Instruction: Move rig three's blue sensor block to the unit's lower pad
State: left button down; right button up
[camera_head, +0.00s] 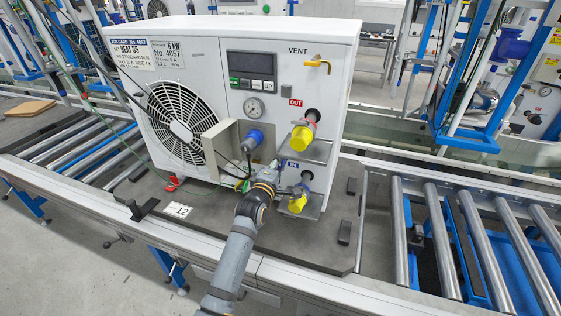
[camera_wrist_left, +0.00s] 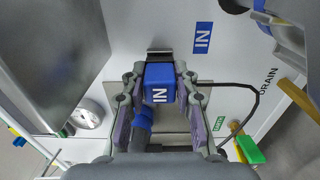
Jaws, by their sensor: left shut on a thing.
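In the head view my left gripper (camera_head: 272,171) is at the front of the white unit (camera_head: 300,42), beside the blue IN label (camera_head: 293,163), and hides the block. A small dark pad (camera_wrist_left: 159,54) shows just behind the block in the wrist view; I cannot tell whether they touch. A black cable (camera_wrist_left: 252,103) runs nearby. My right gripper is not in view.
Yellow-capped ports (camera_head: 302,137) stick out at the unit's right front, and a yellow vent handle (camera_head: 318,64) sits above. A blue round plug (camera_head: 252,140) is beside a grey bracket (camera_head: 221,147). The unit stands on a dark pallet (camera_head: 330,238) between rollers (camera_head: 480,245).

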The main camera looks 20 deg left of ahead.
pick_arm(q)
jog(key=shift+p, duration=0.45)
jog(key=shift+w, duration=0.5)
dwell(0.4)
jog(key=c, duration=0.9)
grip_release()
jog(key=shift+c, duration=0.2)
jog(key=s, duration=1.2)
jog(key=shift+a, duration=0.15)
